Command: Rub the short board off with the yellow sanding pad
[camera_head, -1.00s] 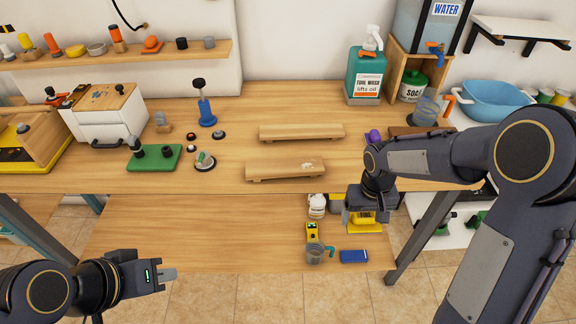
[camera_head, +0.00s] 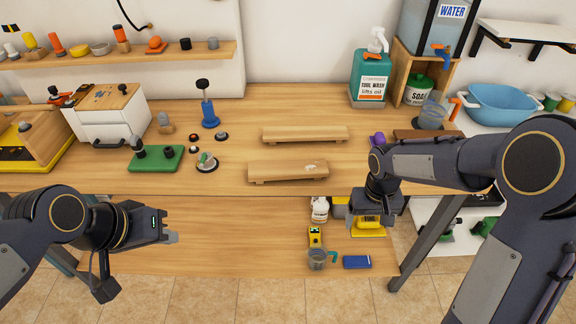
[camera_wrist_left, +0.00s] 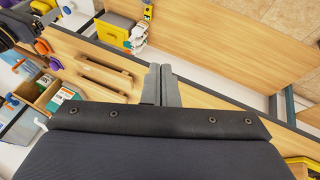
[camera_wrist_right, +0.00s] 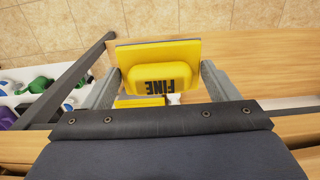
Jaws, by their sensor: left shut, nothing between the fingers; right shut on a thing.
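The short board (camera_head: 288,171) lies near the front edge of the workbench, with a pale spot on its top. A longer board (camera_head: 305,134) lies behind it. My right gripper (camera_head: 370,213) is shut on the yellow sanding pad (camera_wrist_right: 165,77), which is marked FINE. The pad also shows under the gripper in the head view (camera_head: 367,220), in front of the bench edge, right of the short board and apart from it. My left gripper (camera_head: 172,237) is shut and empty, in front of the bench at the left; its closed fingers show in the left wrist view (camera_wrist_left: 160,85).
A green block (camera_head: 155,158) and small knobbed items stand left of the boards. A purple object (camera_head: 377,140) and a brown block (camera_head: 428,135) lie to the right. A tool-wash bottle (camera_head: 370,75) stands behind.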

